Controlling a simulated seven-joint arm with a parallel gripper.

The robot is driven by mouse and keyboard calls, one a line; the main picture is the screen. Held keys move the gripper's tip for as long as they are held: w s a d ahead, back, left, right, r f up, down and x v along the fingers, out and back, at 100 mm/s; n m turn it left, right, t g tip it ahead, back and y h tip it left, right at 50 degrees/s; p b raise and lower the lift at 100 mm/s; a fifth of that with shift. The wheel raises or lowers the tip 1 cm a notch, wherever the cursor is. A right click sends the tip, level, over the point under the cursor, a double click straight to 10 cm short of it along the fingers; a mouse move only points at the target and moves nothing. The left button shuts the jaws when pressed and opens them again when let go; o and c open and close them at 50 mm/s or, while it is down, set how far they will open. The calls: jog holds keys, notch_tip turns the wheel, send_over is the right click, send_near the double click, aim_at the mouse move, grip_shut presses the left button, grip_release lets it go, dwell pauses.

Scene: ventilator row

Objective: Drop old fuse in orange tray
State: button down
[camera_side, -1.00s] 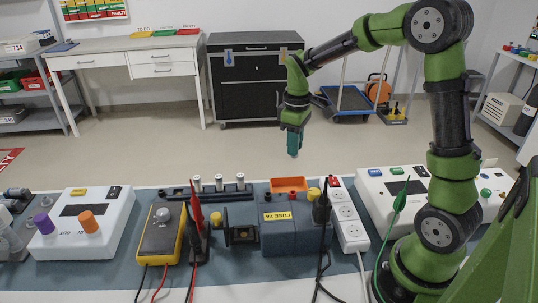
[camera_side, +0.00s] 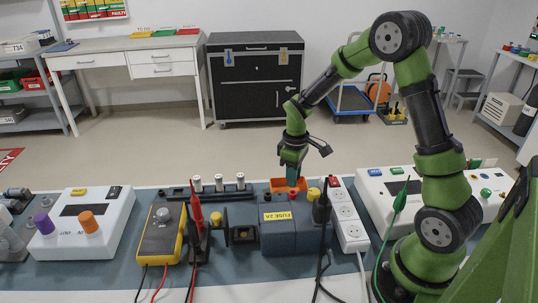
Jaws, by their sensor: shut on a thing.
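The orange tray (camera_side: 281,186) stands behind the grey-blue box labelled FUSE 2A (camera_side: 287,228). My gripper (camera_side: 292,180) points down at the tray, with its teal fingers just above or inside the tray's opening; I cannot tell which. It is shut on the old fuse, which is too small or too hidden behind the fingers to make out. An empty-looking dark holder (camera_side: 241,234) sits left of the box. Three pale fuses stand upright in a dark rack (camera_side: 228,193) behind it.
A yellow multimeter (camera_side: 161,232) and upright red and black probes (camera_side: 197,215) stand left of the box. A black probe (camera_side: 321,206) and a white power strip (camera_side: 347,217) are close on the tray's right. White instruments stand at both ends of the mat.

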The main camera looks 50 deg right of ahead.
jog(key=shift+f, duration=0.2)
jog(key=c, duration=0.9)
grip_release()
notch_tip(320, 180, up, 17)
